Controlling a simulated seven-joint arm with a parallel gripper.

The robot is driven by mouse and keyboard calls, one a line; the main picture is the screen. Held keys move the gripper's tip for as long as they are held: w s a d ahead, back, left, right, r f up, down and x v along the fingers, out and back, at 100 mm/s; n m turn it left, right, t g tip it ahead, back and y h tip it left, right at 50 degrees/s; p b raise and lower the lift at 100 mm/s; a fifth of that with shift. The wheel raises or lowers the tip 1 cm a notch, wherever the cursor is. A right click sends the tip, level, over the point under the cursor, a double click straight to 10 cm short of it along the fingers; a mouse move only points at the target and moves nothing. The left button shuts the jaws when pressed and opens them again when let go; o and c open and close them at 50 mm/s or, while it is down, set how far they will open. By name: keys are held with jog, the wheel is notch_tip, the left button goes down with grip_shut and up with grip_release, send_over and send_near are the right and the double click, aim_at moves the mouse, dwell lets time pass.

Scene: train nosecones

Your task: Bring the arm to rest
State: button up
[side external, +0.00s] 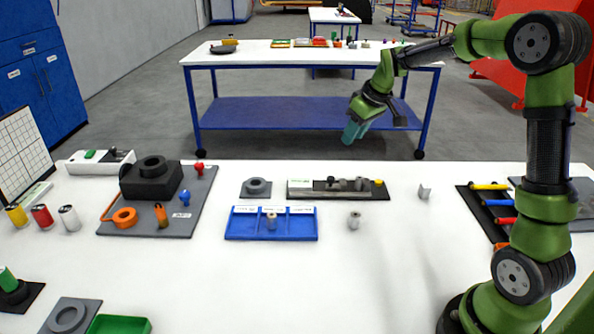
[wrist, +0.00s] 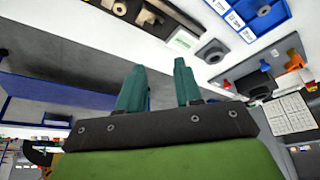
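My gripper (side external: 352,134) is raised beyond the far edge of the white table (side external: 390,270), over the gap before the second bench. Its teal fingers point downward and to the left in the side external view. In the wrist view my gripper (wrist: 159,72) shows two teal fingers with a clear gap between them and nothing held. The gripper appears to touch nothing.
A blue tray (side external: 272,236) holds a small metal part, and a similar metal part (side external: 354,220) stands right of it. A grey board (side external: 170,225) carries a black block and coloured pieces. A white-topped bench (side external: 300,56) stands behind. The table's middle front is clear.

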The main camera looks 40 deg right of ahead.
jog(key=s+a+r+m+t+y, duration=0.1)
jog(key=s+a+r+m, duration=0.1)
jog(key=s+a, duration=0.7)
jog(key=s+a+r+m+t+y, duration=0.1)
jog(key=s+a+r+m, duration=0.1)
jog(key=s+a, duration=0.7)
jog(key=s+r, duration=0.1)
jog(key=s, duration=0.2)
jog(key=shift+a+t, duration=0.3)
jog(key=shift+a, duration=0.05)
